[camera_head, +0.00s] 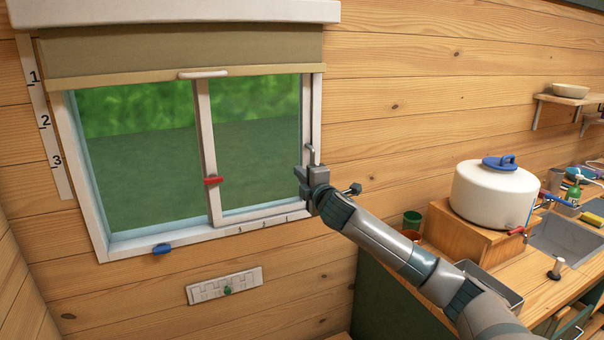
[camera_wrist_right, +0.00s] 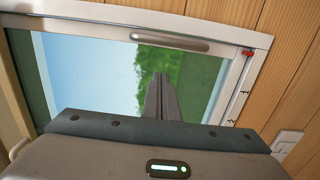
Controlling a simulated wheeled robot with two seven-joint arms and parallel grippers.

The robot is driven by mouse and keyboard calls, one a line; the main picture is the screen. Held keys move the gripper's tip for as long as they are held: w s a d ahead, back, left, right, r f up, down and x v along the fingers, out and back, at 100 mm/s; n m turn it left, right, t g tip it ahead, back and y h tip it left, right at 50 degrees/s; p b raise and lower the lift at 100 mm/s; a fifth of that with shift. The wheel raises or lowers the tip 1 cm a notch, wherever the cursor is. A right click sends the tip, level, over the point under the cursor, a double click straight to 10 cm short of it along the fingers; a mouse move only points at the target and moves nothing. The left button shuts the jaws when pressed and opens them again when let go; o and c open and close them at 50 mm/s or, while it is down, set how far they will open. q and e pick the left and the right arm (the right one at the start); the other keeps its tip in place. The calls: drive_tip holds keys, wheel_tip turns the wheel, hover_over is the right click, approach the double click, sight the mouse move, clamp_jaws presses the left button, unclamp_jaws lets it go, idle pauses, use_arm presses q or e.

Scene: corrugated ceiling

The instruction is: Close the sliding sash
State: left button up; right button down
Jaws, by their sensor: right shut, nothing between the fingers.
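The white-framed window is on the wood wall at left in the head view. Its sliding sash (camera_head: 203,130) stands in the right half, with a red catch (camera_head: 213,181) on its left stile. A grey upright bar handle (camera_head: 312,155) is at the right side of the window; it also shows in the wrist view (camera_wrist_right: 170,42). My right gripper (camera_head: 301,186) is shut and empty, just below that handle, in front of the lower right of the window. Its fingers (camera_wrist_right: 162,82) point at the glass in the wrist view. I cannot tell whether they touch anything. My left gripper is not in view.
A rolled blind (camera_head: 180,50) covers the window's top. A blue knob (camera_head: 162,249) is on the sill and a slotted plate (camera_head: 225,286) below. At right, a counter holds a white tank (camera_head: 493,193) on a wooden box, beside a sink (camera_head: 566,240).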

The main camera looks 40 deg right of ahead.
drive_tip(key=b+v, duration=0.4)
drive_tip(key=v, duration=0.6)
drive_tip(key=shift+b, duration=0.35)
drive_tip(key=shift+w+a+f, duration=0.1)
